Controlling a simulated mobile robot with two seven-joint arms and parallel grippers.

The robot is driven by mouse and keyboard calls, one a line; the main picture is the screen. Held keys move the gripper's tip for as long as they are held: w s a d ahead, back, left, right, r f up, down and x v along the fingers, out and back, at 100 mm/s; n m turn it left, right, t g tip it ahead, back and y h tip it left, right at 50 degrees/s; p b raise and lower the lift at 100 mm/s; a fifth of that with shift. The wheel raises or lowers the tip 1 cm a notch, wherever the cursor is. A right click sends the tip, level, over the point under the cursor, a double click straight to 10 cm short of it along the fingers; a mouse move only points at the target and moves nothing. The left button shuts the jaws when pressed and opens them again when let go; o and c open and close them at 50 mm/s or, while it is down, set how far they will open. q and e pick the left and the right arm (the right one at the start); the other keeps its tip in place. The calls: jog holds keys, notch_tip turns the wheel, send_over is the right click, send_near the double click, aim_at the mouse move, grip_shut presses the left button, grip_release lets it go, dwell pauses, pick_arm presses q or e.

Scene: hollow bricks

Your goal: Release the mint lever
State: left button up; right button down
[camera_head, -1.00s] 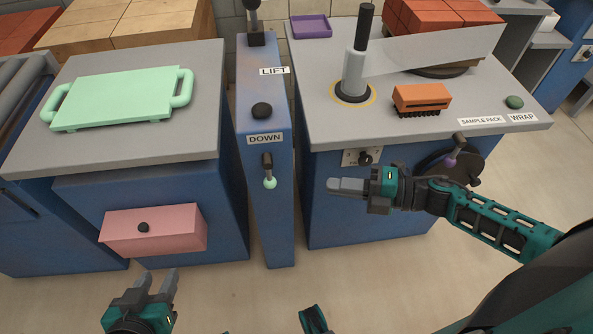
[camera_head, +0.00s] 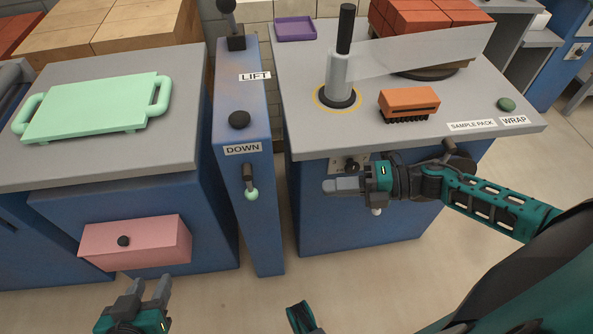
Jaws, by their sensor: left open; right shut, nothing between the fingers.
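The mint lever (camera_head: 250,184) is a short dark handle with a mint ball at its end. It hangs downward on the front of the narrow blue column (camera_head: 262,233), below the DOWN label. My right gripper (camera_head: 338,185) is shut and empty, to the right of the lever and apart from it, in front of the right blue cabinet. My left gripper (camera_head: 150,287) is open and empty at the bottom, in front of and below the pink drawer. Nothing hides the lever.
A black knob (camera_head: 239,119) sits on the column top between the LIFT and DOWN labels. A mint tray (camera_head: 90,107) lies on the left grey top. The pink drawer (camera_head: 150,243) sticks out. An orange brush (camera_head: 409,102) lies on the right top. Floor shows in front.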

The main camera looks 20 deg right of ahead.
jog(key=b, duration=0.1)
send_near(249, 184)
jog(key=w+a+f, duration=0.2)
jog(key=a+f, duration=0.1)
jog(key=w+a+f, duration=0.1)
jog(key=f, duration=0.1)
jog(key=shift+a+f, duration=0.25)
